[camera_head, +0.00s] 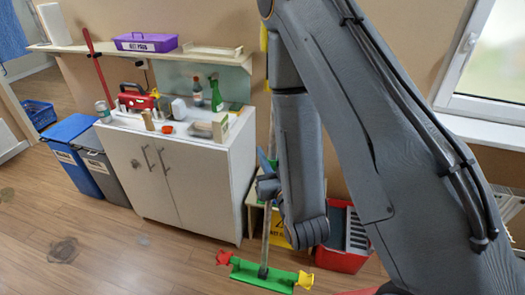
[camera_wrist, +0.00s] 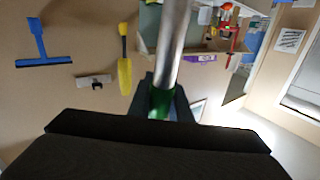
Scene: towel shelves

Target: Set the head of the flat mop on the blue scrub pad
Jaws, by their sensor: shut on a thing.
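My gripper (camera_head: 268,187) is shut on the handle of the flat mop (camera_head: 266,225) and holds it nearly upright. The wrist view shows the metal handle (camera_wrist: 172,45), with a green section between my dark fingers (camera_wrist: 160,103). The mop's long green head (camera_head: 265,276) is low, near the wooden floor, with a red clip at its left end and a yellow clip at its right end. I cannot tell whether the head touches the floor. I cannot make out the blue scrub pad in either view.
A white cabinet (camera_head: 180,175) with bottles and a red toolbox (camera_head: 137,97) stands left of the mop. Blue and grey bins (camera_head: 75,150) are beyond it. A red-and-grey container (camera_head: 345,240) is behind my arm. The floor (camera_head: 120,245) at front left looks open, with dark stains.

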